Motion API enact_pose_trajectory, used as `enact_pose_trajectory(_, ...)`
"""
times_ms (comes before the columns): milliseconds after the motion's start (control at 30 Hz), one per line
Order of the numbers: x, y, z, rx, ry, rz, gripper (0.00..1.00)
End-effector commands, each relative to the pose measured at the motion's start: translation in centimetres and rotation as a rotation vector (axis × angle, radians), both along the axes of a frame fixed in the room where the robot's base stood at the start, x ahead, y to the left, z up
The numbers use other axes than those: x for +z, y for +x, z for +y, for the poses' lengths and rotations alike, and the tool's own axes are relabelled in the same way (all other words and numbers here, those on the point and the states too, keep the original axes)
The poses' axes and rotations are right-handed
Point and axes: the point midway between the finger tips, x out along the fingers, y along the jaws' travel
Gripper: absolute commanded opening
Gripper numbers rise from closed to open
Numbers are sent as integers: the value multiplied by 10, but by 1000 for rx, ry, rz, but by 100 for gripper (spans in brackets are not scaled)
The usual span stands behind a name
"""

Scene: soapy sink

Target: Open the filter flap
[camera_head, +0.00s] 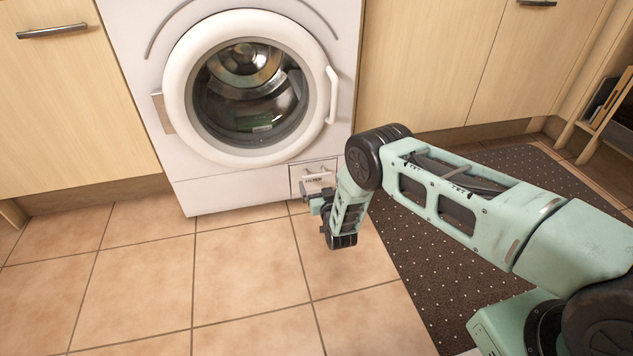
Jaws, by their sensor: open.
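The filter flap (311,173) is a small grey-white panel at the lower right of the white washing machine (230,200). It is marked "FILTER" and has a small light handle (317,174). It looks shut. My gripper (312,198) is open, just in front of the lower part of the flap. The gripper and my wrist hide the flap's lower right part. I cannot tell whether the fingers touch the flap or its handle.
The machine's round door (180,84) is shut above the flap, its white handle (332,95) on the right. Wooden cupboards stand on both sides. A dark dotted mat (420,285) lies under my arm. The tiled floor (140,290) at left is clear.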

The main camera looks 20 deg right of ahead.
Motion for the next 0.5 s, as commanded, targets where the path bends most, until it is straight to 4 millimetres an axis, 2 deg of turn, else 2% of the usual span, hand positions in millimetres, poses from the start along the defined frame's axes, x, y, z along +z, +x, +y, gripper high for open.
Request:
enact_pose_trajectory(33,-5,11,0,-1,1,-4,100)
enact_pose_trajectory(200,-4,38,0,-1,1,-3,100)
enact_pose_trajectory(333,-2,50,0,0,1,-1,100)
enact_pose_trajectory(500,0,55,0,0,0,0,100)
